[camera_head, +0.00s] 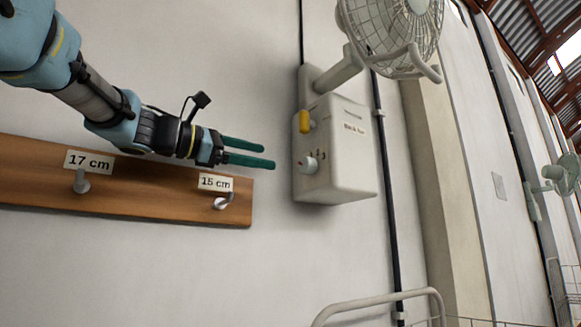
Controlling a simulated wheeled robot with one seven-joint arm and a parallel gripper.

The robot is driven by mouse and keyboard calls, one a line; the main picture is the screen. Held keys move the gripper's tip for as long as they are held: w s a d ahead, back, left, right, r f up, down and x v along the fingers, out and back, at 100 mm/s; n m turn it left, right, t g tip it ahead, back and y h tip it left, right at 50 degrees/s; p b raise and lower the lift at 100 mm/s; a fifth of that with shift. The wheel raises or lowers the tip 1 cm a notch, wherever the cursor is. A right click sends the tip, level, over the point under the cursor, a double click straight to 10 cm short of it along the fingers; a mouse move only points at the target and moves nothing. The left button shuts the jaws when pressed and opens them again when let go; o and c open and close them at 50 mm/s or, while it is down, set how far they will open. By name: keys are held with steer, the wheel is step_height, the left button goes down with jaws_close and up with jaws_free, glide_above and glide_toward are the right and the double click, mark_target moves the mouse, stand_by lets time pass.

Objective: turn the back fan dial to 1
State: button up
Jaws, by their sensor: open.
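The back fan is a white wall fan with a caged head (398,30) and a cream control box (345,170) labelled "Back fan". Its dial (309,165) is a pale round knob low on the box's left face, with small marks beside it too small to read. A yellow part (304,122) sits above the dial. My gripper (271,154) has green fingers, spread apart and empty. It comes from the left, its tips just left of the dial in the picture. Whether they touch the dial I cannot tell.
A wooden board (130,190) on the wall below my arm carries metal pegs labelled "17 cm" and "15 cm". A white rail (385,300) stands at the bottom. A second fan (563,175) is far right. The wall between board and box is clear.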

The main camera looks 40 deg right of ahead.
mark_target(303, 165)
steer(key=d+p, duration=0.1)
steer(key=d, duration=0.2)
steer(key=d+p, duration=0.1)
steer(key=d, duration=0.2)
steer(key=s+d+p, duration=0.1)
steer(key=d, duration=0.3)
steer(key=shift+d, duration=0.1)
jaws_close()
stand_by(0.4)
